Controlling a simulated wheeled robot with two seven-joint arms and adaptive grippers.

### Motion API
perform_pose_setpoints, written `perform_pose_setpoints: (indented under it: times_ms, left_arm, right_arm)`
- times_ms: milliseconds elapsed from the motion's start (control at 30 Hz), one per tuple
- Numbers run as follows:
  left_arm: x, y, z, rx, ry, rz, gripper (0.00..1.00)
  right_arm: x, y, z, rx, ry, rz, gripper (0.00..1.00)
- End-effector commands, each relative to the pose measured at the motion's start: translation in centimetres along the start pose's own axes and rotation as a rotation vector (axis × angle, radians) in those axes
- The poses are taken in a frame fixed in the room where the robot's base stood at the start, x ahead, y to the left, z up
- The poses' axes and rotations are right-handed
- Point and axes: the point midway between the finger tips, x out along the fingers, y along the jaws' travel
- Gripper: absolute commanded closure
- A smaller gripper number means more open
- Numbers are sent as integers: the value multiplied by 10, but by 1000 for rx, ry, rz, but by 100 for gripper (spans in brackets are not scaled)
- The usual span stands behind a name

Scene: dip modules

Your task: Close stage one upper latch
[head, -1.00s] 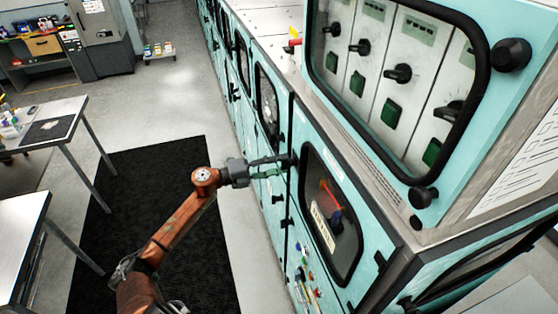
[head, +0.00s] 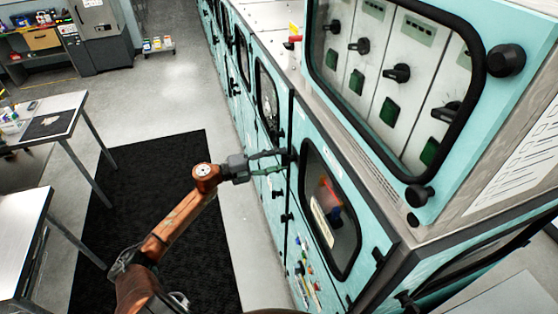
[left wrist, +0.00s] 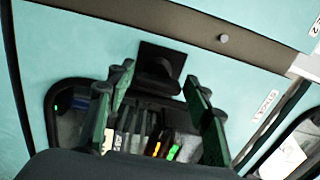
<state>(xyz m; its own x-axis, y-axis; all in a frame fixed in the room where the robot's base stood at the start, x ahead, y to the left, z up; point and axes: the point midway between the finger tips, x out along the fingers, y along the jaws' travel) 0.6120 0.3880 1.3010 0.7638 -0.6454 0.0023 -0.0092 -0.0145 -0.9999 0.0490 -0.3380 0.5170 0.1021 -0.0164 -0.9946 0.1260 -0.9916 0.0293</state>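The upper latch is a black handle on a square black plate (left wrist: 162,60), above a dark window in the teal panel in the left wrist view. In the head view a black latch (head: 288,156) shows at the upper edge of a teal cabinet door, at the fingertips. My left gripper (head: 276,162) is open, its green fingers spread. In the left wrist view its fingers (left wrist: 158,92) stand on either side below the handle, with a gap visible on each side. Whether a fingertip touches the panel I cannot tell. My right gripper is not in view.
The teal door with a window (head: 330,215) is right of the gripper. A larger cabinet window (head: 395,75) with black knobs is above it. A black mat (head: 150,215) lies on the floor, and tables (head: 20,235) stand at left. Floor between them is open.

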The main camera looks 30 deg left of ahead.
Motion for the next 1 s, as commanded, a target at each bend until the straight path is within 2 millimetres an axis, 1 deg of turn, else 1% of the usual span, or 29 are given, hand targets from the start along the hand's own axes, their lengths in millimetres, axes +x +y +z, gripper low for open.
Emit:
perform_pose_setpoints:
  times_ms: [33, 133, 167, 400, 533, 667, 900, 1000]
  left_arm:
    - [0, 0, 0, 0, 1, 1, 48]
    - [1, 1, -1, 1, 3, 1, 41]
    - [1, 1, -1, 1, 3, 1, 41]
    - [0, 1, -2, 2, 5, 2, 41]
    - [-8, 2, -2, 1, 3, 4, 41]
    - [-29, 2, -1, 2, 3, 5, 41]
    - [-80, 3, -1, 0, 3, 5, 41]
    - [-97, 2, -1, 1, 3, 5, 41]
  right_arm:
    - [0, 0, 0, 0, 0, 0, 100]
    - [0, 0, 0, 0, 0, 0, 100]
    - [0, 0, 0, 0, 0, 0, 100]
    - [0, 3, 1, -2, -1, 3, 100]
    - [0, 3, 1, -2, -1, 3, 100]
    - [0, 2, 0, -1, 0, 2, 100]
    - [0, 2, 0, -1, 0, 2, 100]
    - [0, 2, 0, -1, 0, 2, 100]
